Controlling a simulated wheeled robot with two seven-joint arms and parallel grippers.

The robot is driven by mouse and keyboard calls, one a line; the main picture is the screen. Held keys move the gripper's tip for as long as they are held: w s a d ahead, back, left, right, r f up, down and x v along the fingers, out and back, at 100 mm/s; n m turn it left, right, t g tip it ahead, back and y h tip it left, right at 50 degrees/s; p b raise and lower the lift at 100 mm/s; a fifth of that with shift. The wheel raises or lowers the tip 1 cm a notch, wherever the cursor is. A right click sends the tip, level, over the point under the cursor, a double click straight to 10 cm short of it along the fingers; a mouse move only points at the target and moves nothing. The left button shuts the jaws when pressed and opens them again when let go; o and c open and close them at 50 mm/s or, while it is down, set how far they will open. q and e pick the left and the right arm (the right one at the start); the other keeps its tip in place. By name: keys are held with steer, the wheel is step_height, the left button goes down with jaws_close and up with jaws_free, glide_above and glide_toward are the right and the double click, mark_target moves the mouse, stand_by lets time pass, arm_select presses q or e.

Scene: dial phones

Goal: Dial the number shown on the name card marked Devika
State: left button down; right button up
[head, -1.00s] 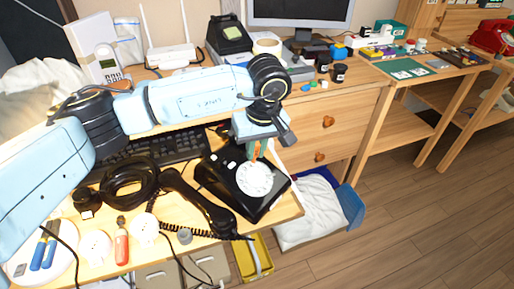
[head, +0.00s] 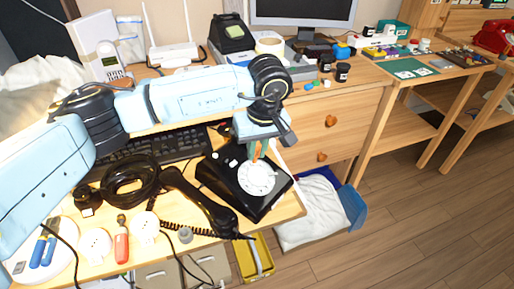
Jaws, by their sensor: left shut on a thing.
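A black desk phone (head: 229,187) with a white round dial (head: 258,179) sits on the near desk. Its black handset (head: 198,202) lies off the cradle to the left, with a coiled cord. My left gripper (head: 257,152) points down at the far edge of the dial. It is shut on a small orange-brown thing, mostly hidden between its fingers. I cannot tell whether its tip touches the dial. The dial's digits are too small to read. No card marked Devika can be made out. My right gripper is not in view.
A keyboard (head: 165,147) lies behind the phone, under my left arm. A cordless phone (head: 111,64) and a router (head: 174,52) stand behind. A red phone (head: 497,36) is far right.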

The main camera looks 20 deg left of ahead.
arm_select(q)
steer(key=shift+w+a+f+b, duration=0.1)
steer(key=shift+a+f+b, duration=0.05)
steer(key=shift+f+b, duration=0.2)
stand_by(0.5)
steer(key=shift+w+d+f+b, duration=0.2)
steer(key=shift+w+d+b, duration=0.15)
steer(key=shift+d, duration=0.2)
steer(key=shift+d+f, duration=0.2)
steer(key=shift+d, duration=0.4)
steer(key=shift+d+b, duration=0.1)
steer(key=shift+b, duration=0.2)
